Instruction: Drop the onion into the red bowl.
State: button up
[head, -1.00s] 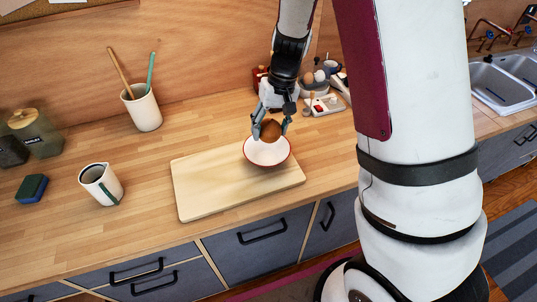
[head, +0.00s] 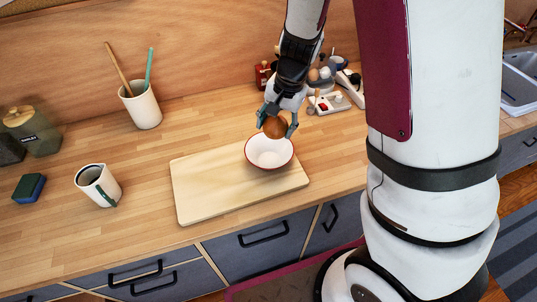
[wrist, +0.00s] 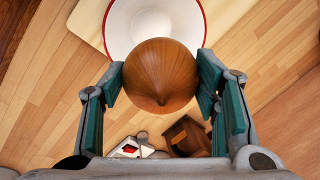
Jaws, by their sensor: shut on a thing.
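The onion (head: 275,127) is brown and round. My gripper (head: 277,122) is shut on it, with a finger on each side. The wrist view shows the onion (wrist: 160,76) between the two green finger pads of my gripper (wrist: 160,80). The red bowl (head: 262,153) is white inside with a red rim. It sits on the right part of the wooden cutting board (head: 215,188). In the head view the onion is above the bowl's far edge. In the wrist view the bowl (wrist: 121,28) shows beyond the onion, partly hidden by it.
A white mug (head: 98,184) and a blue-green sponge (head: 29,188) stand to the left. A utensil cup (head: 142,106) is at the back, beside a dark lidded jar (head: 33,132) further left. Several small items, including a red-and-white device (head: 329,102), crowd the counter behind my gripper.

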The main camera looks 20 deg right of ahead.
jog(key=shift+f+b, duration=0.65)
jog(key=shift+f, duration=0.55)
jog(key=o, duration=1.3)
jog(key=r, duration=0.4)
jog(key=s+d+r, duration=0.1)
jog(key=r, duration=0.6)
jog(key=shift+s+d+r, duration=0.3)
jog(key=shift+s+r, duration=0.05)
jog(key=shift+r, duration=0.05)
jog(key=s+r+n+t, duration=0.1)
jog(key=s+r+n, duration=0.2)
jog(key=s+r, duration=0.1)
jog(key=s+a+r+n+t+h, duration=0.1)
jog(key=s+r+n, duration=0.2)
jog(key=s, duration=0.3)
jog(key=s+r+n+t, duration=0.2)
jog(key=s+r+n, duration=0.1)
jog(key=s+r, duration=0.2)
jog(key=shift+s+a+r+h+b, duration=0.3)
jog(key=shift+s+a+r, duration=0.05)
jog(key=shift+s, duration=0.25)
